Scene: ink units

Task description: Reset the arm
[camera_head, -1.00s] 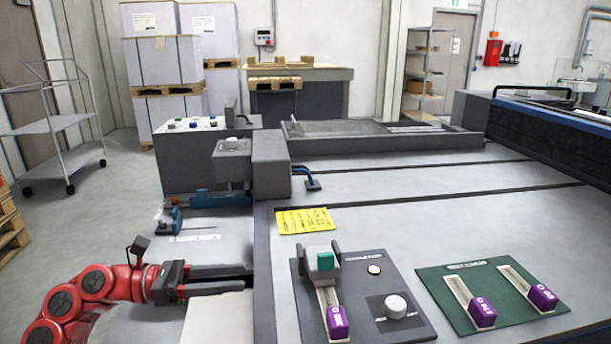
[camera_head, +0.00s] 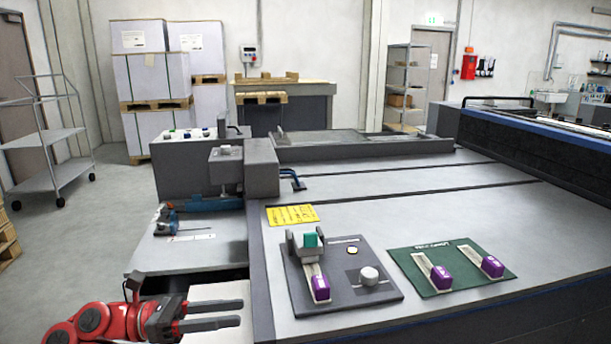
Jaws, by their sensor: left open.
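My left arm is red and comes in at the bottom left of the head view. Its dark left gripper (camera_head: 242,313) is open and empty, with two parallel fingers pointing right. It is in front of the left side of the grey machine bed, apart from the ink units. One purple ink unit (camera_head: 320,288) sits in a slot on the dark control panel (camera_head: 375,296). Two more, a purple unit (camera_head: 441,277) and another purple unit (camera_head: 492,266), sit on the green mat (camera_head: 410,265). My right gripper is not in view.
A yellow label (camera_head: 292,215) lies on the grey machine bed (camera_head: 400,205) behind the panel. A raised grey housing (camera_head: 262,168) stands at the bed's left edge. A wheeled trolley (camera_head: 48,150) and stacked boxes (camera_head: 152,78) are behind on the left.

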